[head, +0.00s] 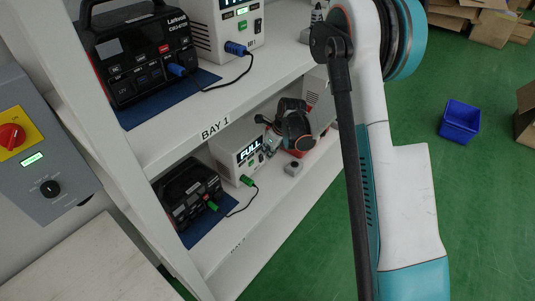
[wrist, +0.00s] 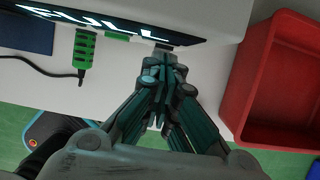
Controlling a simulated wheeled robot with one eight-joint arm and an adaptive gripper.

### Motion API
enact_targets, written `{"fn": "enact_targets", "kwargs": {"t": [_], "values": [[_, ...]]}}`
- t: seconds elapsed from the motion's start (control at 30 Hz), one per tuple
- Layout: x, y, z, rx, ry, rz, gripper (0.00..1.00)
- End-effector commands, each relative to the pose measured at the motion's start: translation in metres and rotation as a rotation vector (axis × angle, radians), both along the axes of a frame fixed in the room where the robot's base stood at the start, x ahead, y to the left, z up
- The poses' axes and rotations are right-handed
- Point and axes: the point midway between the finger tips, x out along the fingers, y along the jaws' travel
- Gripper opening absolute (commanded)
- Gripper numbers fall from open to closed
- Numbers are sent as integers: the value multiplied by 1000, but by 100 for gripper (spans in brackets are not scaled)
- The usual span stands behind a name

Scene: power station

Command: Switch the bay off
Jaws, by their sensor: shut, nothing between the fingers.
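The white unit (head: 228,158) on the lower shelf has a lit display reading FULL (head: 249,150). My gripper (head: 268,146) is shut and empty at the right part of this front. In the wrist view its fingertips (wrist: 163,58) are together just below a small dark part (wrist: 164,45), possibly a switch. I cannot tell whether they touch it.
A black power station (head: 187,190) stands left on the lower shelf. A red bin (wrist: 250,85) is close right of my fingers. A grey wall box (head: 40,150) carries a red knob (head: 11,136).

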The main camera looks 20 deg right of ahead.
Motion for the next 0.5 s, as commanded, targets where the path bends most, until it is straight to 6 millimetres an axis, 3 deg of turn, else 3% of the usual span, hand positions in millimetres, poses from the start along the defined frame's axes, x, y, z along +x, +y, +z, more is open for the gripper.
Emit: {"fn": "enact_targets", "kwargs": {"t": [0.3, 0.5], "values": [[-14, -10, 43, 0, 0, 0, 0], [-18, -13, 57, 0, 0, 0, 0]]}}
